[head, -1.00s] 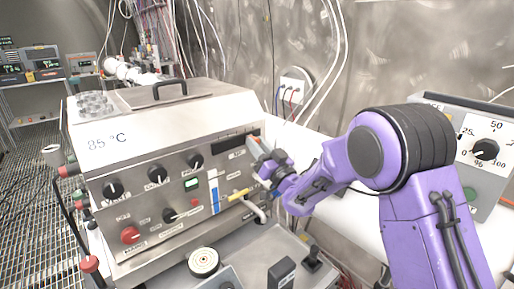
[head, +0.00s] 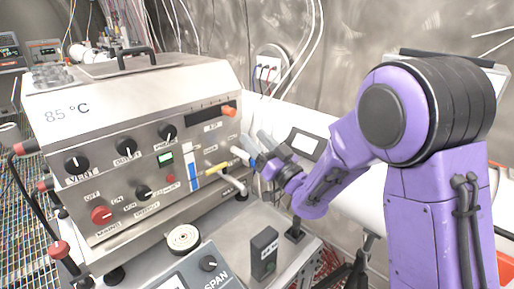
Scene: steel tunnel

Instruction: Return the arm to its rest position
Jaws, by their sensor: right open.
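My right arm (head: 395,120) is purple with black joints and comes in from the right. My right gripper (head: 256,146) is open, with nothing seen between its fingers. It hangs in front of the right end of the steel instrument box (head: 100,95) marked 85 °C. An orange-tipped part (head: 229,111) by the dark slot on the box's front shows up and left of the gripper, apart from it. A yellow-ended lever (head: 216,168) and a white-tipped part (head: 239,153) lie just left of the fingers; whether these touch is unclear. My left gripper is out of view.
Black knobs (head: 126,147) and a red knob (head: 101,214) stick out of the box front. A white bench (head: 345,185) and the metal wall (head: 385,35) lie behind the arm.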

